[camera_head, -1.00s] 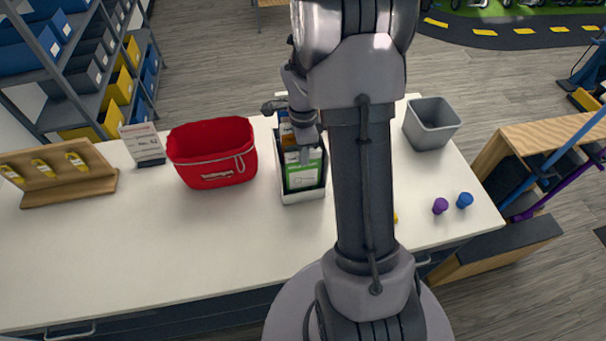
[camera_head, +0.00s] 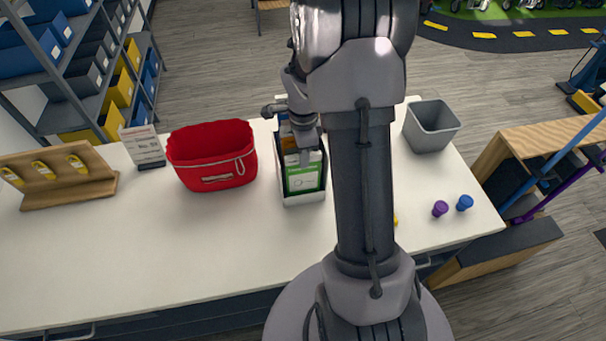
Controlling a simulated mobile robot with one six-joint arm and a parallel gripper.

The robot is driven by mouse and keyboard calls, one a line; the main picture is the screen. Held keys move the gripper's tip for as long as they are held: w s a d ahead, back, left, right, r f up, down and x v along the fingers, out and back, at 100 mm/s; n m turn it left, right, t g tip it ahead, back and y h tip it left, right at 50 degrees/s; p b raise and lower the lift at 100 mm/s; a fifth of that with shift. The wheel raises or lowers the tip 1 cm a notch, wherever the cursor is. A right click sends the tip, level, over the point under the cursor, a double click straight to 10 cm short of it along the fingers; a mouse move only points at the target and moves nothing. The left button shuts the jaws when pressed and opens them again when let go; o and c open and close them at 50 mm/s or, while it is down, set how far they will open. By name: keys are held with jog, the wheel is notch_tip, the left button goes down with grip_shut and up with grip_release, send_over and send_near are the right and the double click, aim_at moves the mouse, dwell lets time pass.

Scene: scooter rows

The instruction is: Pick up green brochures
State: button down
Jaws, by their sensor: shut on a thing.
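The green brochures (camera_head: 303,181), with a white and green front, stand in the front of a white and dark holder box (camera_head: 304,199) on the white table. My gripper (camera_head: 304,158) reaches down into the box from above and is shut on the green brochures at their top edge. The brochures are still inside the box walls. Other brochures with orange and blue (camera_head: 287,139) stand behind them, partly hidden by my gripper. My arm hides the table to the right of the box.
A red basket (camera_head: 212,155) stands close left of the box. A sign (camera_head: 143,146) and a wooden stand with yellow items (camera_head: 58,174) are further left. A grey bin (camera_head: 431,126), a purple knob (camera_head: 440,208) and a blue knob (camera_head: 464,202) are at the right. The table's front is clear.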

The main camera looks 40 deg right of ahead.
notch_tip(320, 180, up, 28)
jog(key=p, duration=0.4)
dwell(0.8)
